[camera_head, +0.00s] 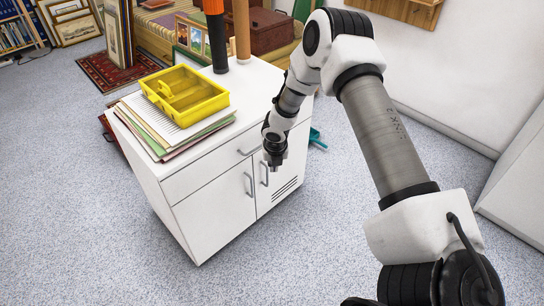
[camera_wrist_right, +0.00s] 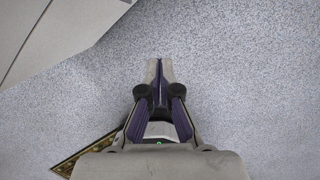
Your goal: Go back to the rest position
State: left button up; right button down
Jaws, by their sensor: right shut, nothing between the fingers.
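My right gripper (camera_head: 274,162) hangs in front of the white cabinet (camera_head: 212,206) in the head view, pointing down near its door handles. In the right wrist view my right gripper (camera_wrist_right: 158,68) is shut, its fingertips together with nothing between them, above the speckled floor. My left gripper is not in view. A yellow divided tray (camera_head: 185,95) sits on a stack of papers and folders (camera_head: 165,128) on the cabinet top.
The cabinet edge also shows at upper left in the right wrist view (camera_wrist_right: 60,35). A patterned frame corner (camera_wrist_right: 85,152) shows at lower left there. Orange and dark tubes (camera_head: 215,40) stand at the cabinet's back. Speckled floor (camera_head: 70,200) is clear left of the cabinet.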

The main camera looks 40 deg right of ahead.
jog(key=shift+s+r, duration=0.25)
jog(key=shift+r, duration=0.25)
